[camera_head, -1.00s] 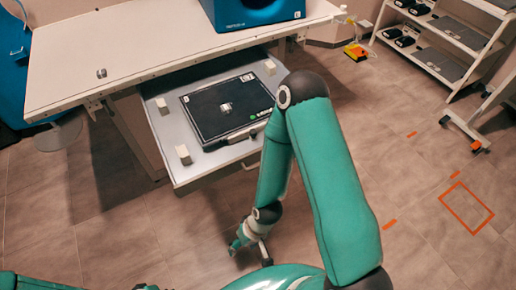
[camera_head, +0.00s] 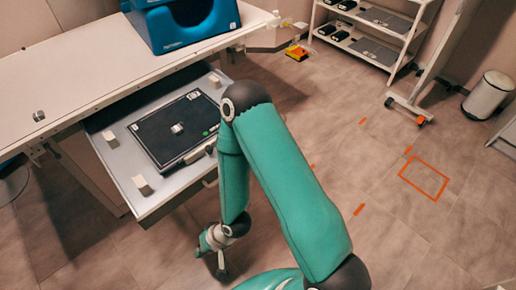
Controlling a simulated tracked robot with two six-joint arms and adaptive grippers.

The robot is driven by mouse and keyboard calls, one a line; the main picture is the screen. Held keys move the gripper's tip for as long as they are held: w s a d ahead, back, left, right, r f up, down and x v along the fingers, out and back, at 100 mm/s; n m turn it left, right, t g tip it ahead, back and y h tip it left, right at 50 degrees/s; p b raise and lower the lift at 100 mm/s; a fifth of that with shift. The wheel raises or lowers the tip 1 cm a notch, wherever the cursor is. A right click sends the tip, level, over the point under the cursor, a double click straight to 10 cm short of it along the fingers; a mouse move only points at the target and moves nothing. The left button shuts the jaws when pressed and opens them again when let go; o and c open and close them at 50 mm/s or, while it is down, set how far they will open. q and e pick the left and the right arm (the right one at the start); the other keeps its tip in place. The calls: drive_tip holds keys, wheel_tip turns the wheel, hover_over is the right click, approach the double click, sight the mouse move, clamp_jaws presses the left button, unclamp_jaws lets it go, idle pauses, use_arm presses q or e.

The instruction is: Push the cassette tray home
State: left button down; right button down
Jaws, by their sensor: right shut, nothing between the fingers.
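The grey cassette tray (camera_head: 124,158) is pulled out from under the table top. A flat black cassette (camera_head: 162,132) lies on it, with a small pale metal piece (camera_head: 177,128) on top and a handle at its front edge. White blocks stand near the tray's corners. My right arm comes in from the lower right and hides part of the tray's right side. My right gripper (camera_head: 221,268) is shut and empty, low in front of the tray and apart from it, pointing down. My left gripper is out of view.
The white table (camera_head: 85,68) carries a blue machine (camera_head: 180,24) and a small metal knob (camera_head: 38,116). A shelf cart (camera_head: 372,42) and a white bin (camera_head: 488,95) stand at the upper right. The floor with orange marks (camera_head: 425,180) is clear.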

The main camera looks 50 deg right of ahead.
drive_tip(key=w+d+r+m+t+y+b, duration=0.1)
drive_tip(key=w+r+m+t+y+b, duration=0.15)
drive_tip(key=w+r+t, duration=0.35)
drive_tip(key=w+d+r+m+t+b, duration=0.2)
drive_tip(key=d+m+t+b, duration=0.1)
drive_tip(key=d, duration=0.3)
drive_tip(key=w+d+r+m+t+b, duration=0.2)
drive_tip(key=d+r+m+b, duration=0.15)
drive_tip(key=d, duration=0.25)
drive_tip(key=s+d+f+m+t+h+b, duration=0.2)
drive_tip(key=s+d+h+b, duration=0.2)
drive_tip(key=s+d+b, duration=0.55)
drive_tip(key=s+d+f+m+t+h+b, duration=0.1)
drive_tip(key=s+d+f+m+h+b, duration=0.3)
drive_tip(key=d, duration=1)
drive_tip(key=w+d+r+n, duration=0.1)
drive_tip(key=w+n, duration=0.1)
drive_tip(key=w, duration=1)
drive_tip(key=shift+r+h, duration=0.2)
drive_tip(key=shift+h, duration=0.25)
